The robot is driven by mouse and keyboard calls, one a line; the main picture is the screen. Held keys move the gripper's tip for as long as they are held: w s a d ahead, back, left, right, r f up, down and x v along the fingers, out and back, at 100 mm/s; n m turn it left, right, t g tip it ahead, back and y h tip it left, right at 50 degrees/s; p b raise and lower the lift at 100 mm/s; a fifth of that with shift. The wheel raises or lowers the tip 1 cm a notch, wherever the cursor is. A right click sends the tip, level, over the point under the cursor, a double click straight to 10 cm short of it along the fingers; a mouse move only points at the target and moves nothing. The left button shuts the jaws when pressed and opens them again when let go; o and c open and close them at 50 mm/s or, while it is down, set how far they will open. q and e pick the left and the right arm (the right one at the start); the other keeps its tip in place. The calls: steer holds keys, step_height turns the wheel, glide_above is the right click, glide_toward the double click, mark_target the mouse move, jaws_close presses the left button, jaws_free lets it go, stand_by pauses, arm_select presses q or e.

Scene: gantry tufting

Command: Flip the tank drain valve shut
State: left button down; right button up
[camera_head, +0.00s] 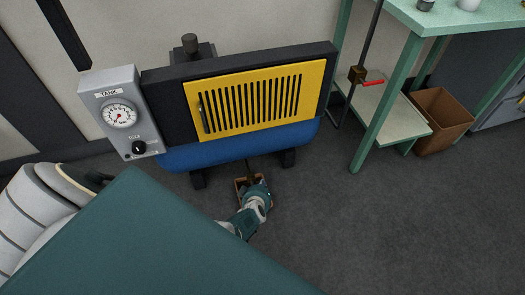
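The blue tank (215,153) lies under a black compressor housing with a yellow slotted grille (258,98). A thin dark line hangs below the tank's middle. I cannot make out a drain valve there; my gripper and the tank's underside hide most of that spot. My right gripper is not in view.
A grey box with a TANK gauge (119,115) and a black knob (138,147) stands left of the housing.

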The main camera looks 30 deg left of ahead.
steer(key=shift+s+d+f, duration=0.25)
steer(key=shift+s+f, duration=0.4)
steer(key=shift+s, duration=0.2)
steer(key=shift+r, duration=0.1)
